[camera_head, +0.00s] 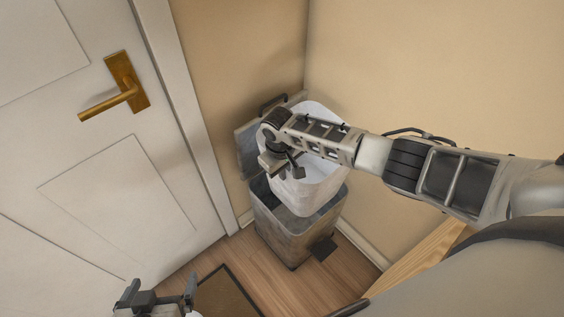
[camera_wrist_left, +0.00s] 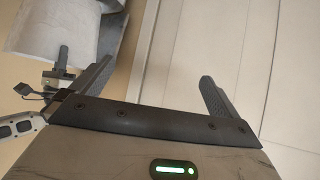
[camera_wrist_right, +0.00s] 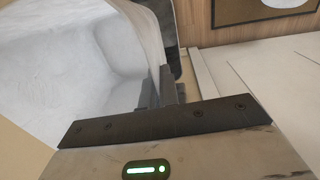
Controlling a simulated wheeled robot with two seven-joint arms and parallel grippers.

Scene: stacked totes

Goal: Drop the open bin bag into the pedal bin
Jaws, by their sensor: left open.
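The open white bin bag (camera_head: 297,195) hangs upright, mouth up, over the grey pedal bin (camera_head: 283,240). Its lower end overlaps the bin's opening; I cannot tell how far inside it is. The bin's lid (camera_head: 247,150) stands open behind. My right gripper (camera_head: 284,168) is at the bag's left rim. In the right wrist view its fingers (camera_wrist_right: 162,92) are closed together on the edge of the bag (camera_wrist_right: 75,55). My left gripper (camera_head: 160,288) is open and empty, low at the front left, apart from the bag. The bag also shows in the left wrist view (camera_wrist_left: 62,28).
A white door (camera_head: 120,185) with a brass handle (camera_head: 112,100) stands left of the bin. Beige walls meet in a corner behind it. A brown mat (camera_head: 228,295) lies on the wood floor in front. A wooden edge (camera_head: 430,248) is at the right.

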